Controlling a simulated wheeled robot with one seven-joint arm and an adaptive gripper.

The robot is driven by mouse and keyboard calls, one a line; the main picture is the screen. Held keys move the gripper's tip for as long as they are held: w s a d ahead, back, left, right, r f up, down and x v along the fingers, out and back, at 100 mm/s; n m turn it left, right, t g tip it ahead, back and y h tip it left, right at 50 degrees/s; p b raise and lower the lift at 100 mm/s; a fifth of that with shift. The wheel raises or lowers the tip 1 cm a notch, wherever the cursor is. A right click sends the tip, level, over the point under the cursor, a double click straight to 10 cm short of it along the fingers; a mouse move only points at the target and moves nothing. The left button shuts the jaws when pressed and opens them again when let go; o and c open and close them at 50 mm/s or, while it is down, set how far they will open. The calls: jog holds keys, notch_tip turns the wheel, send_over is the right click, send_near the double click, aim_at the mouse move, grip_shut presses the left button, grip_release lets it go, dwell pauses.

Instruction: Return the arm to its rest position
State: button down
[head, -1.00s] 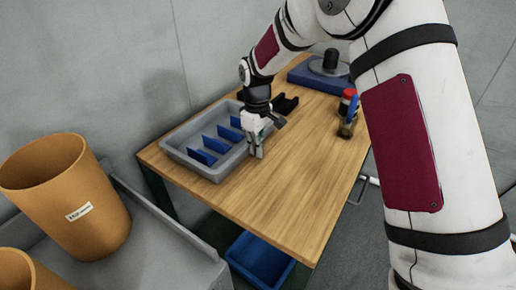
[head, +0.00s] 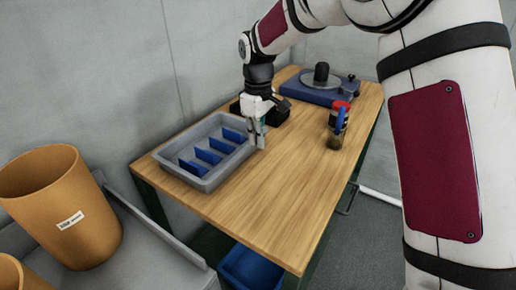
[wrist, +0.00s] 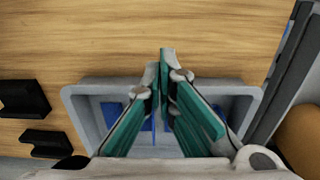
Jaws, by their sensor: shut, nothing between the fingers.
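My gripper (head: 259,142) is shut and empty, pointing down at the right end of the grey tray (head: 208,184) on the wooden table (head: 262,212). In the wrist view my gripper (wrist: 161,62) shows its green-padded fingers brought together at the tips. The tray (wrist: 250,90) lies partly hidden behind the fingers there. Several blue dividers (head: 208,156) stand in the tray. My white arm reaches in from the upper right of the head view.
A blue device with a round plate (head: 321,85) stands at the table's far end. A cup with tools (head: 335,138) is near the right edge. Black holders (wrist: 22,98) lie beside the tray. Orange bins (head: 58,208) stand at left. The table's front is clear.

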jog(key=s+d+r+m+t+p, duration=0.1)
jog(key=s+d+r+m, duration=0.1)
jog(key=s+d+r, duration=0.45)
jog(key=s+d+r+m+t+p, duration=0.1)
jog(key=s+d+r+m+p, duration=0.15)
jog(key=s+r, duration=0.6)
jog(key=s+d+r+m+t+p, duration=0.1)
jog(key=s+d+m, duration=0.2)
jog(key=s, duration=0.8)
jog(key=s+d+r+m+t, duration=0.1)
jog(key=s+d+m, duration=0.2)
jog(key=s, duration=0.8)
jog(key=shift+d+p, duration=0.35)
jog(key=shift+d, duration=0.2)
